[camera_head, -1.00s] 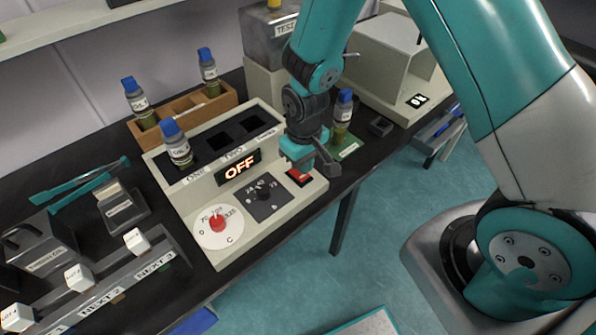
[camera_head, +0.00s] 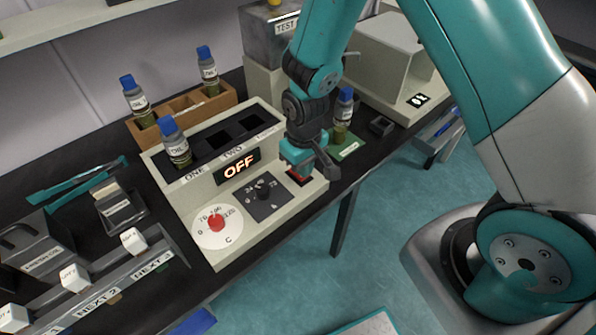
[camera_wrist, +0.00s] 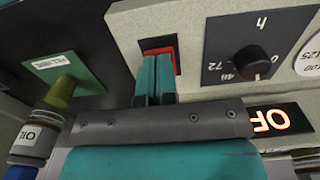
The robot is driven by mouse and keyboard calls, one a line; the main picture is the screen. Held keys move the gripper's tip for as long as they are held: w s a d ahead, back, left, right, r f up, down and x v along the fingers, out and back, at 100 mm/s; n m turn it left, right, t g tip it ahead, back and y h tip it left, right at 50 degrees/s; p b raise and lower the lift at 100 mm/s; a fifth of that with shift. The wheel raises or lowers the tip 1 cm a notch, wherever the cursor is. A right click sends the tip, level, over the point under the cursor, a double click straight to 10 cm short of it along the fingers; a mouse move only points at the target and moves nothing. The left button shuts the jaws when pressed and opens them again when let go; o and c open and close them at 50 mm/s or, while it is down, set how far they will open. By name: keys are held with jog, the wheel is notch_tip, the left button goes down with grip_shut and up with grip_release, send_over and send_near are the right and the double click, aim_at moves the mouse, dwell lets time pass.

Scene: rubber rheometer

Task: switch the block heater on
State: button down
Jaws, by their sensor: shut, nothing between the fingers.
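The block heater (camera_head: 237,235) is a beige unit on the black bench, with a lit display (camera_head: 238,168) reading OFF. The display also shows in the wrist view (camera_wrist: 270,121). A red rocker switch (camera_head: 301,177) sits at the right end of its front panel, and in the wrist view the switch (camera_wrist: 158,48) lies right at my fingertips. My gripper (camera_head: 300,171) is shut and empty, its teal fingers (camera_wrist: 154,62) pointing at the switch and covering part of it. I cannot tell whether they touch it. A blue-capped vial (camera_head: 176,145) stands in the heater's left well.
A red dial (camera_head: 215,222) and a black timer knob (camera_head: 263,192) sit left of the switch. A capped vial (camera_head: 343,112) stands on a green pad (camera_head: 350,150) close to my gripper's right. A wooden rack (camera_head: 185,112) with vials stands behind.

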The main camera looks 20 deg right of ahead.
jog(key=shift+f+b, duration=0.35)
jog(key=shift+f, duration=0.2)
jog(key=shift+r, duration=0.1)
notch_tip(320, 180, up, 7)
jog(key=p, duration=0.6)
dwell(0.3)
dwell(0.4)
jog(key=s+a+r+n+y, duration=0.1)
jog(key=s+a+r+y, duration=0.1)
jog(key=s+r, duration=0.7)
jog(key=s+a+r+n+y, duration=0.2)
jog(key=s+r, duration=0.7)
jog(key=r, duration=0.8)
jog(key=shift+s+a, duration=0.2)
jog(key=shift+a, duration=0.15)
